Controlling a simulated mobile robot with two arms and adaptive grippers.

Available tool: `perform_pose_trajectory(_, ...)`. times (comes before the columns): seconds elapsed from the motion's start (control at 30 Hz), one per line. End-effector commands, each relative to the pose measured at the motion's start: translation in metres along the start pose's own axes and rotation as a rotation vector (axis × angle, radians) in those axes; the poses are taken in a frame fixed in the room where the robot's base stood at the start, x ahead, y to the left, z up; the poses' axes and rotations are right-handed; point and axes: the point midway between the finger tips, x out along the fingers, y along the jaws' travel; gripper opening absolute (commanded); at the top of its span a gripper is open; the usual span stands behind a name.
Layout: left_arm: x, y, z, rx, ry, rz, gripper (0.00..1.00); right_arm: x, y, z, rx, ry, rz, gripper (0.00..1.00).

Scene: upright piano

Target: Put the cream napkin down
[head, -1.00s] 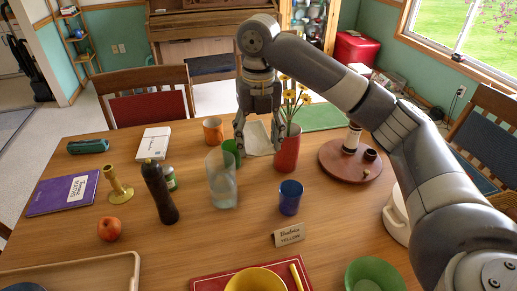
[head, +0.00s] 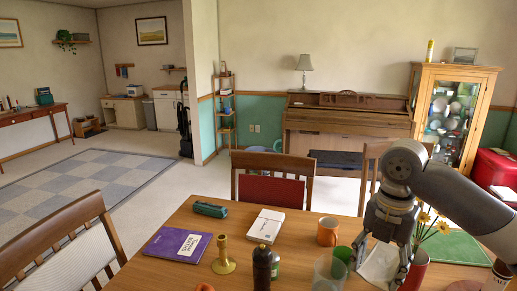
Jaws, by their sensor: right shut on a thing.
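The cream napkin (head: 379,264) shows as a pale sheet at the right of the table (head: 188,272), between the fingers of my right gripper (head: 380,270). My right gripper points down and is shut on the napkin. I cannot tell whether the napkin touches the tabletop. The gripper's fingers and the picture's lower edge hide part of it. My left gripper is not in view.
Close left of the napkin stand a green cup (head: 343,254), a clear glass (head: 328,273) and an orange mug (head: 328,231). A red flower vase (head: 416,272) stands close right. A white book (head: 266,225) and purple notebook (head: 178,244) lie farther left.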

Motion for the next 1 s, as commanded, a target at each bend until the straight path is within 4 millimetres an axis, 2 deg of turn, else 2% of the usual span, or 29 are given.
perform_pose_trajectory(1.0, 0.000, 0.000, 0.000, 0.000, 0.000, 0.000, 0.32, 0.019, -0.005, -0.042, 0.973, -0.011, 0.012, 0.49)
